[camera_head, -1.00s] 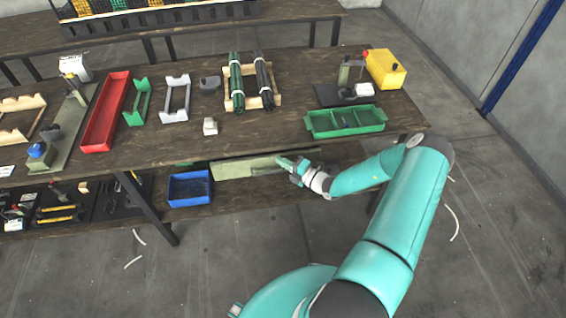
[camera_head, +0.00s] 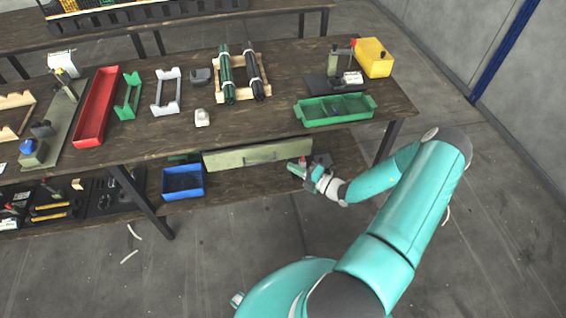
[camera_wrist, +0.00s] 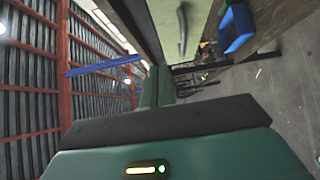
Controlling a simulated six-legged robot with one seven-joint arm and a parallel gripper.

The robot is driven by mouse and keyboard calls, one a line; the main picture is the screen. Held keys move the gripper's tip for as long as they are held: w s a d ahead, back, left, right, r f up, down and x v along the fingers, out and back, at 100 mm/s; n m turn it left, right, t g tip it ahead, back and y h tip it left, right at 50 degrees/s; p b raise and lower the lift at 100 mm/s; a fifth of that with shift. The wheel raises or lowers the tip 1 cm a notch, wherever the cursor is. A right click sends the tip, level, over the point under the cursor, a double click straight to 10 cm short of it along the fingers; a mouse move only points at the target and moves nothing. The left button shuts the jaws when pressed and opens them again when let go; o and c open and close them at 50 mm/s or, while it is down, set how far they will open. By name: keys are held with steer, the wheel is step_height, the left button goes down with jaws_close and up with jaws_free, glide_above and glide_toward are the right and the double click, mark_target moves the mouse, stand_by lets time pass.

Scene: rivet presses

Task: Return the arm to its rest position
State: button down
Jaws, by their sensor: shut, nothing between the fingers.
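My teal arm reaches from the bottom right of the head view toward the workbench's front. My gripper (camera_head: 297,168) is at its end, in front of the pale green drawer (camera_head: 245,157) under the table top, near the drawer's right end. The gripper is shut and holds nothing. In the wrist view my gripper's green fingers (camera_wrist: 160,85) are together, pointing up the picture. The drawer front (camera_wrist: 185,25) with its handle shows beyond them at the top.
The workbench (camera_head: 250,120) carries a green divided tray (camera_head: 335,108), a red tray (camera_head: 97,105), a yellow box (camera_head: 373,58) and a press (camera_head: 337,75). A blue bin (camera_head: 183,182) sits on the lower shelf, left of the drawer.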

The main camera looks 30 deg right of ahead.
steer(key=s+a+r+n+g, duration=0.3)
steer(key=a+r+n+g, duration=0.4)
steer(key=r+n, duration=0.55)
steer(key=s+a+r+n+g, duration=0.3)
steer(key=a+r+n+g, duration=0.5)
steer(key=n, duration=0.7)
steer(key=s+a+r+n+t+h, duration=0.2)
steer(key=s+r+n+h, duration=0.2)
steer(key=s+r+n, duration=0.3)
steer(key=s+a+r+n+t+h, duration=0.2)
steer(key=s+r+n, duration=0.5)
steer(key=r+n, duration=0.7)
steer(key=shift+a+t+h, duration=0.4)
steer(key=shift+a+h, duration=0.25)
steer(key=shift+h, duration=0.55)
steer(key=shift+s, duration=0.1)
